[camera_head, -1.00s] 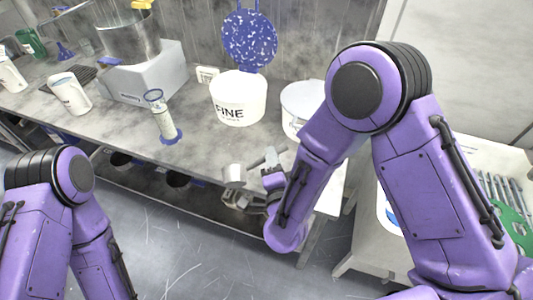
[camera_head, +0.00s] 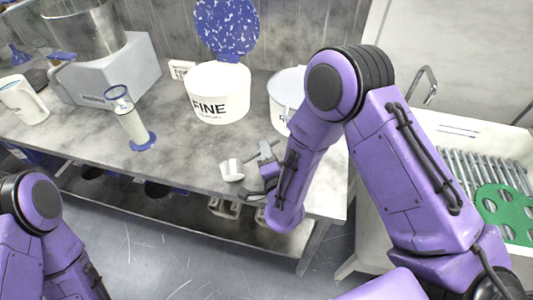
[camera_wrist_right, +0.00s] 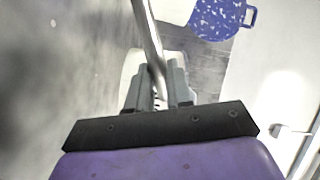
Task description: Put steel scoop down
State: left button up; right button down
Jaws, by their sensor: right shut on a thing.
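The steel scoop (camera_head: 232,170) is a small pale metal cup near the front edge of the grey bench, in the head view. My right gripper (camera_head: 264,163) is just right of the cup and shut on the scoop. In the right wrist view the scoop's handle (camera_wrist_right: 150,38) runs up from between the fingers of the right gripper (camera_wrist_right: 157,88). I cannot tell whether the scoop touches the bench top. My left arm shows at the lower left, but its gripper is out of the picture.
A white FINE tub (camera_head: 217,100) with a speckled blue lid (camera_head: 228,30) stands behind the scoop. Another white tub (camera_head: 284,92) is partly hidden by my right arm. A clear cylinder (camera_head: 131,124) stands left. Bench top (camera_head: 185,160) between is clear.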

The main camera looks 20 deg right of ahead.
jog(key=shift+s+f, duration=0.15)
jog(key=c, duration=1.1)
grip_release()
jog(key=shift+d, duration=0.1)
jog(key=shift+o, duration=0.4)
jog(key=shift+r, duration=0.2)
jog(key=shift+s+f, duration=0.1)
jog(key=shift+s, duration=0.15)
jog(key=s+b, duration=0.1)
jog(key=s, duration=0.1)
jog(key=s+a+b, duration=0.1)
jog(key=s, duration=0.2)
jog(key=s+b, duration=0.1)
jog(key=s, duration=0.2)
jog(key=shift+s+a, duration=0.15)
jog(key=shift+a, duration=0.1)
jog(key=shift+s+a+r+p, duration=0.1)
jog(key=shift+s+r+p, duration=0.1)
jog(key=shift+s, duration=0.4)
jog(key=shift+s+a+r+p, duration=0.1)
jog(key=shift+s+r, duration=0.1)
jog(key=shift+s, duration=0.4)
jog(key=shift+s+d+f, duration=0.1)
jog(key=shift+s, duration=0.2)
